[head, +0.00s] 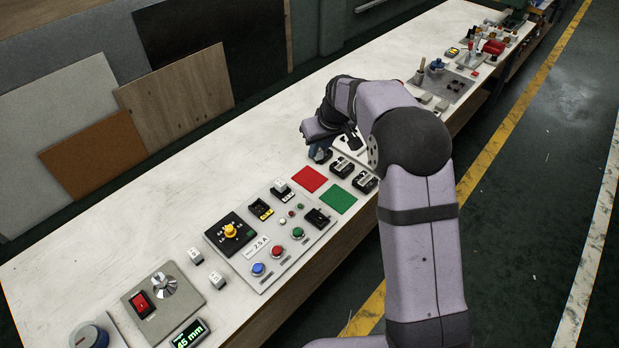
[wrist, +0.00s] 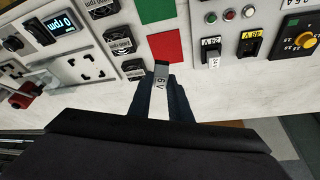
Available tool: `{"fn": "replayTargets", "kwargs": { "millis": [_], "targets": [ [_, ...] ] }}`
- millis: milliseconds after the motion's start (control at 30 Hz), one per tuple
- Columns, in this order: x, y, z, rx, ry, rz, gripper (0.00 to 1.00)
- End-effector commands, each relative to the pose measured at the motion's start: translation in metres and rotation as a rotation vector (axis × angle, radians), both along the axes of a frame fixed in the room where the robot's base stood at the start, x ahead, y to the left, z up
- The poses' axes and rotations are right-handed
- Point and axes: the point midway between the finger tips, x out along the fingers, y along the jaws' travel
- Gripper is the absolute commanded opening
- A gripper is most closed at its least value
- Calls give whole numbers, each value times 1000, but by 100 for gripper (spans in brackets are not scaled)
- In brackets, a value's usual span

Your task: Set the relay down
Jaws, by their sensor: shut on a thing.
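My gripper (wrist: 161,92) is shut on a grey-white relay (wrist: 161,78) with a dark end and a printed label that seems to read 6V. In the wrist view the relay's dark end overlaps the near edge of a red square (wrist: 166,47). A green square (wrist: 156,10) lies beyond it. In the head view my gripper (head: 320,154) is just behind the red square (head: 309,179), over the white bench; the held relay cannot be made out there. I cannot tell whether the relay touches the bench.
A control panel (head: 262,268) carries 24V and 48V sockets; a relay (wrist: 213,62) sits in the 24V one. Two loose blocks (head: 195,255) (head: 217,280) lie farther left. The bench (head: 240,150) behind is clear.

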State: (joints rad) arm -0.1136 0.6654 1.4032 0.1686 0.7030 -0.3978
Motion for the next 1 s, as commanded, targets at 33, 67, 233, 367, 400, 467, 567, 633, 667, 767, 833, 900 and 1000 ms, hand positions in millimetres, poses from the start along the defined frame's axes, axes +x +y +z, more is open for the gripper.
{"fn": "replayTargets", "kwargs": {
  "millis": [33,67,233,367,400,467,567,633,667,767,833,900,1000],
  "targets": [
    [0,0,0,-1,0,-6,0],
    [0,0,0,-1,0,-8,0],
    [0,0,-7,-1,1,-11,0],
    [-2,0,-25,0,4,-11,0],
    [-1,0,-32,0,4,-11,0],
    [-1,0,-41,-1,3,-11,0],
    [-1,0,-53,-1,2,-11,0],
    [-1,1,-59,0,0,-11,0],
    [0,1,-61,0,0,-11,0],
    [0,1,-63,1,-1,-11,0],
    [0,1,-63,0,-1,-10,0],
    [-1,0,-66,0,0,-10,0],
    [-1,0,-75,-1,2,-10,0]
  ]
}}
